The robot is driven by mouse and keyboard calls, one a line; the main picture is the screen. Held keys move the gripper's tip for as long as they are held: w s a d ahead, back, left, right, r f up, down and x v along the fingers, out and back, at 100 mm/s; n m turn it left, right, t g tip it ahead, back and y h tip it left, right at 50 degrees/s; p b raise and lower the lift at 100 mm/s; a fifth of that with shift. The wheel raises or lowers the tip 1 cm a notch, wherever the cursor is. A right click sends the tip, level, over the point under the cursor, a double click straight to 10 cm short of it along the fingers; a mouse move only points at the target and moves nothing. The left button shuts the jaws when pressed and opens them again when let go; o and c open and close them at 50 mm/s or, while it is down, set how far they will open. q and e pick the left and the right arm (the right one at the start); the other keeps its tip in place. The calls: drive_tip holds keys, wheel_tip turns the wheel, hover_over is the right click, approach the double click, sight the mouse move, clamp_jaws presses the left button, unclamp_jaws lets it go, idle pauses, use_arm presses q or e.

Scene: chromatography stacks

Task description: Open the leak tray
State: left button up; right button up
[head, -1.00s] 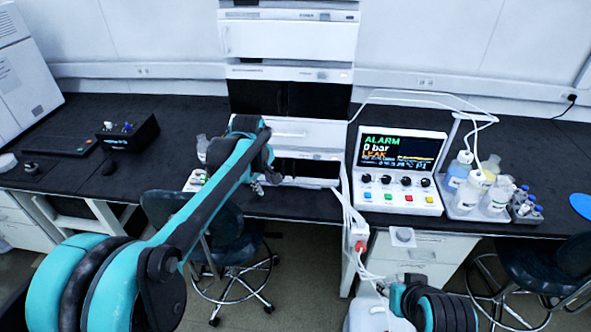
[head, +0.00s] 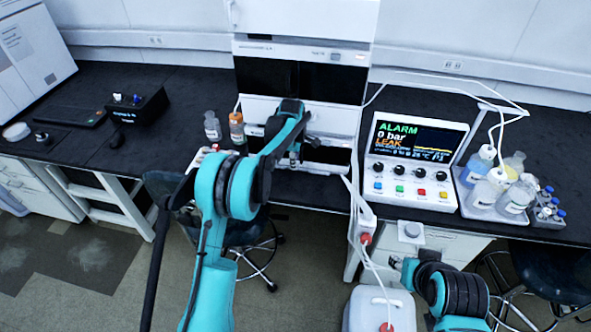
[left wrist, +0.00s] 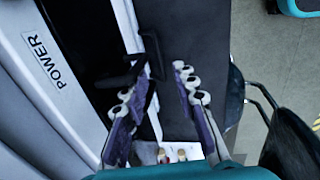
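The chromatography stack (head: 303,78) stands at the back middle of the bench. The leak tray cannot be clearly told apart; the low front of the stack is partly hidden by my left arm. In the left wrist view, a thin black handle-like bracket (left wrist: 143,68) stands out near a white edge strip, just ahead of my fingers. My left gripper (left wrist: 156,82) is open, its purple-padded fingers apart with nothing clearly held. In the head view, the left gripper (head: 294,157) is at the low front of the stack, mostly hidden.
The control box (head: 416,160) reads ALARM, 0 bar, LEAK. A bottle tray (head: 478,208) stands to its right. Two small bottles (head: 213,127) stand left of the stack. A white jug (head: 377,309) is below the bench front. A chair (left wrist: 288,140) is near the bench edge.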

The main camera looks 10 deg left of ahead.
use_arm(q)
drive_tip(key=f, duration=0.3)
drive_tip(key=w+f+b, duration=0.1)
drive_tip(key=f, duration=0.1)
drive_tip(key=shift+s+r, duration=0.1)
clamp_jaws()
